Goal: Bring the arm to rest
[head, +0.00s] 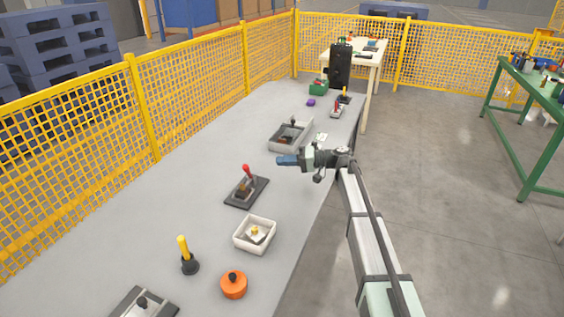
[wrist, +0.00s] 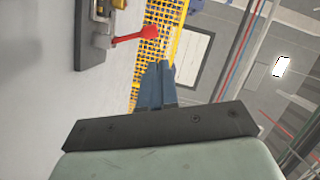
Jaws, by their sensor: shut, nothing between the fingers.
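My gripper (head: 287,161) is at the end of my arm, reaching over the right edge of the grey table (head: 165,195). It points left in the head view, above the table, with no object in it. In the wrist view the blue fingers (wrist: 155,85) are together and empty. A toggle clamp with a red handle (head: 246,171) on a dark base stands on the table to the lower left of my gripper. Its red handle also shows at the top of the wrist view (wrist: 135,38), apart from the fingers.
A white tray (head: 240,245), an orange knob (head: 233,285) and a yellow-handled part (head: 184,250) stand nearer. Yellow fencing (head: 190,100) runs along the left and back. A green bench (head: 540,92) stands right; floor between is clear.

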